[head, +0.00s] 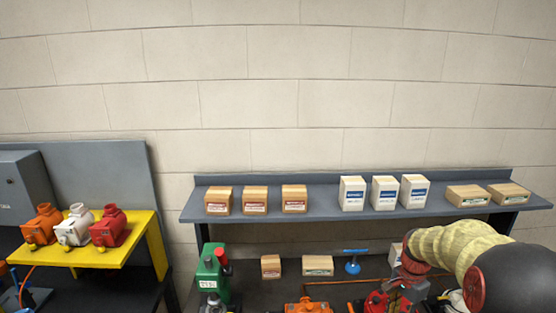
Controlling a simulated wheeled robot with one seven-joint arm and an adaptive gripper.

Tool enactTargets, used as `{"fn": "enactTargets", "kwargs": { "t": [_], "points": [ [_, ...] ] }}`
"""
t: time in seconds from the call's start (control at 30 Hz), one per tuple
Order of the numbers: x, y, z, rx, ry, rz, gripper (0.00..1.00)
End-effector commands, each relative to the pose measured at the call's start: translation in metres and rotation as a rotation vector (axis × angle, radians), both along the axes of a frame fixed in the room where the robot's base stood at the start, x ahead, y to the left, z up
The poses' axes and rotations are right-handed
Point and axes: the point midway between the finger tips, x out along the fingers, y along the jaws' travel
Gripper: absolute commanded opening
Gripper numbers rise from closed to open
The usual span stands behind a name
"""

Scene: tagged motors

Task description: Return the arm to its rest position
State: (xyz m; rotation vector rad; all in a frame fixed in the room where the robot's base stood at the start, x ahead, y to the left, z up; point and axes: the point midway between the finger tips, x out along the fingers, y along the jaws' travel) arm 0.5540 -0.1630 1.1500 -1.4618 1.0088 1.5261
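My arm comes in from the lower right, with a pale yellow sleeve and dark, red-edged joints. Its end bends down beside the bench, where my gripper (402,292) is only partly seen against red and grey parts. Whether its fingers are open or shut, or hold anything, I cannot tell. An orange motor (42,225), a white motor (75,226) and a red motor (110,228) stand in a row on a yellow stand (142,232) at the left.
A grey shelf (325,204) above the dark bench (255,292) holds several brown and white boxes. Two small boxes (270,266) (317,265) and a blue-topped item (353,262) stand below it. An orange object (307,306) is cut off at the bottom edge. The wall above is bare.

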Motion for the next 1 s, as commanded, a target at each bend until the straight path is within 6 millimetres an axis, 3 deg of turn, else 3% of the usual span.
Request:
{"fn": "enactTargets", "kwargs": {
  "t": [0.27,0.67,1.0],
  "points": [
    [-0.05,0.023,0.014,0.012,-0.002,0.32,0.28],
    [-0.152,0.091,0.052,-0.061,-0.131,0.86,0.28],
    [-0.236,0.139,0.052,-0.188,-0.306,1.093,0.28]
  ]
}}
